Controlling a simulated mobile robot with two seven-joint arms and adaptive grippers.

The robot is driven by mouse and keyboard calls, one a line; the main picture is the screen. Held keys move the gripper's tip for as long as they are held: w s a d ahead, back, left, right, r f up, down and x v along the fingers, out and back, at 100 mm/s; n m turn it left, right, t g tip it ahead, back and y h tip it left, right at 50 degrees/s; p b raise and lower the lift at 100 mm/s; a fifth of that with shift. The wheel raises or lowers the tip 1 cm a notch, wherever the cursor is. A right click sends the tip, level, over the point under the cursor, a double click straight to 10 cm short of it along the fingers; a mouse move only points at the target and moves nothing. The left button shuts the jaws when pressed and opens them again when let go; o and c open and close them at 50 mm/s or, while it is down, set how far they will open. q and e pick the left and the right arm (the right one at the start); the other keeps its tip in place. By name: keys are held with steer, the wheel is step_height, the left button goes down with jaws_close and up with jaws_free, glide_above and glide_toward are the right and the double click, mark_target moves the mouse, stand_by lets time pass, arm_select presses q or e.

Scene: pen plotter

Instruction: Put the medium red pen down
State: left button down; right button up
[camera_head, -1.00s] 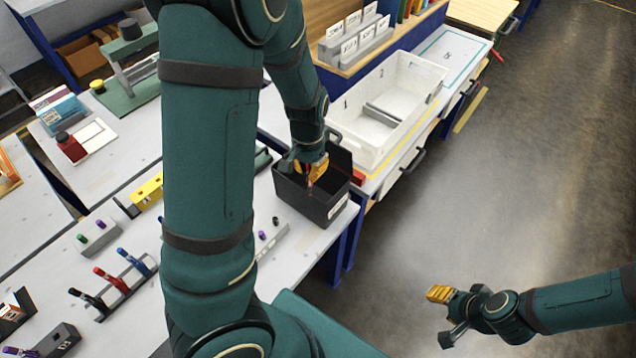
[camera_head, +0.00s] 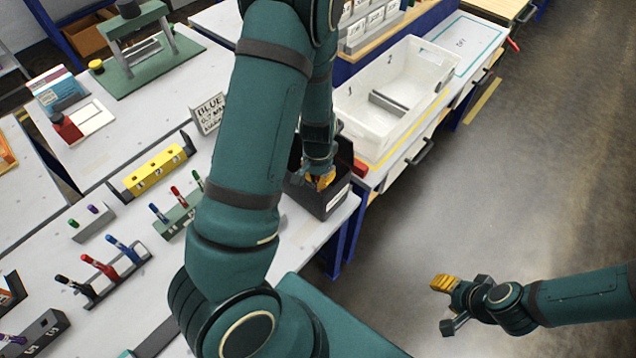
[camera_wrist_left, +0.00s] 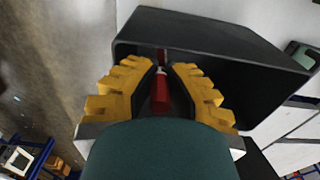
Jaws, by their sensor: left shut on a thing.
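My left gripper (camera_head: 322,181) is at the black open box (camera_head: 322,204) at the table's right edge, its yellow fingers at the mouth. In the left wrist view the left gripper (camera_wrist_left: 162,80) is shut on a red pen (camera_wrist_left: 160,96), which points into the dark box (camera_wrist_left: 225,40). Whether the pen touches the box floor cannot be told. In the head view the held pen is hidden. My right gripper (camera_head: 444,300) hangs over the floor at the lower right, away from the table; its finger opening is unclear.
A grey rack (camera_head: 108,277) and a green rack (camera_head: 180,215) hold upright coloured pens, red ones among them. A yellow block (camera_head: 155,172) and a "BLUE" sign (camera_head: 209,113) stand behind. A white bin (camera_head: 400,90) is beyond the box. Open floor lies right.

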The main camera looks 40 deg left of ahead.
arm_select(q)
step_height(320, 180, down, 3)
steer(key=shift+w+r, duration=0.15)
steer(key=shift+r, duration=0.05)
steer(key=shift+r, duration=0.1)
steer(key=shift+f+b, duration=0.6)
steer(key=c, duration=1.4)
jaws_free()
